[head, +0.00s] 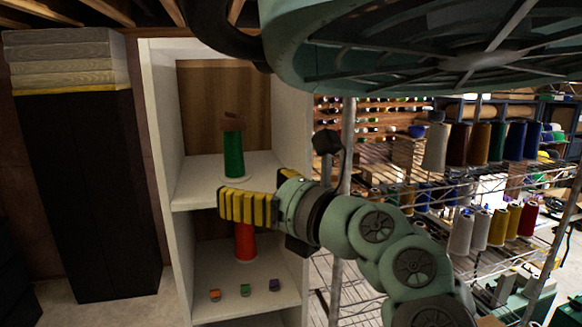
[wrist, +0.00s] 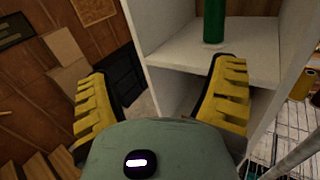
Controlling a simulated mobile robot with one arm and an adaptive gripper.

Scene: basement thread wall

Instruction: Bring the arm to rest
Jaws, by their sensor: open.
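My gripper (head: 247,207) has yellow ribbed fingers and reaches left in front of the white shelf unit (head: 190,192). In the wrist view my gripper (wrist: 160,95) shows its two fingers spread wide apart with nothing between them. The green cone also shows in the wrist view (wrist: 214,22), beyond the fingers. A red cone (head: 245,242) stands on the lower shelf, its upper part hidden behind my gripper.
Small orange (head: 214,295), green (head: 245,290) and purple (head: 274,285) items lie on the lower shelf. A wire rack with several thread cones (head: 436,146) stands at the right. A tall black cabinet (head: 90,190) stands at the left. My arm fills the lower middle.

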